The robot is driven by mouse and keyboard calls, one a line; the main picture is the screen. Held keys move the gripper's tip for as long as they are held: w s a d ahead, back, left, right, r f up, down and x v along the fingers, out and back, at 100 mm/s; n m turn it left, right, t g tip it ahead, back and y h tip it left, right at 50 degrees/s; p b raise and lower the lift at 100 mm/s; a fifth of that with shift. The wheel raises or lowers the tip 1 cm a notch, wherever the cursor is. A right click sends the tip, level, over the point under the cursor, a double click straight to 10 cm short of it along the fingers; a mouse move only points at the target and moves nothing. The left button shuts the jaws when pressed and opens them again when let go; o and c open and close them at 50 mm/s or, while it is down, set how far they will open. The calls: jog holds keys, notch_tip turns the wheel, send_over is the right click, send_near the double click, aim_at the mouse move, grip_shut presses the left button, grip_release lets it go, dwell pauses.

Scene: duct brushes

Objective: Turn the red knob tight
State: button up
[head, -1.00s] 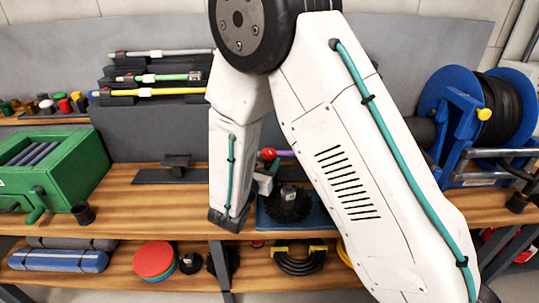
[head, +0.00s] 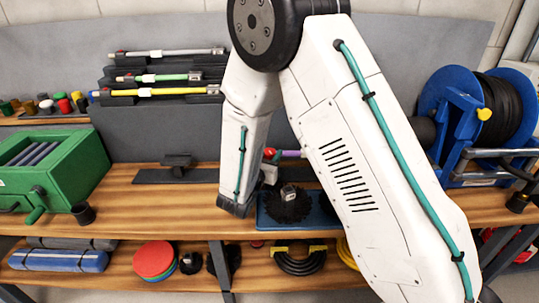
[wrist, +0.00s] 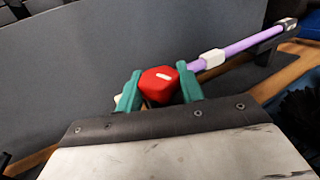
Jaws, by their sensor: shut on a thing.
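The red knob (wrist: 160,86) sits at the near end of a purple rod (wrist: 240,47). A white mark shows on the knob's top. My gripper (wrist: 160,74) has its two green fingers on either side of the knob, shut on it. In the head view the red knob (head: 269,153) and a short piece of the purple rod (head: 291,154) show between my arm links. My arm hides most of the rod and the gripper's fingers there. A white collar (wrist: 211,59) sits on the rod beyond the knob.
A blue tray with a round black brush (head: 289,206) lies in front of the rod. A dark stand (head: 177,170) and a green box (head: 50,172) are to the left. Other rods lie on a rack (head: 155,92). A blue hose reel (head: 455,110) stands at right.

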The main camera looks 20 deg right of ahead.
jog(key=m+g+h, duration=0.4)
jog(key=g, duration=0.1)
jog(key=shift+g, duration=0.3)
jog(key=o, duration=0.9)
jog(key=shift+o, duration=0.2)
jog(key=v, duration=0.7)
jog(key=shift+s+a, duration=0.2)
jog(key=shift+a, duration=0.15)
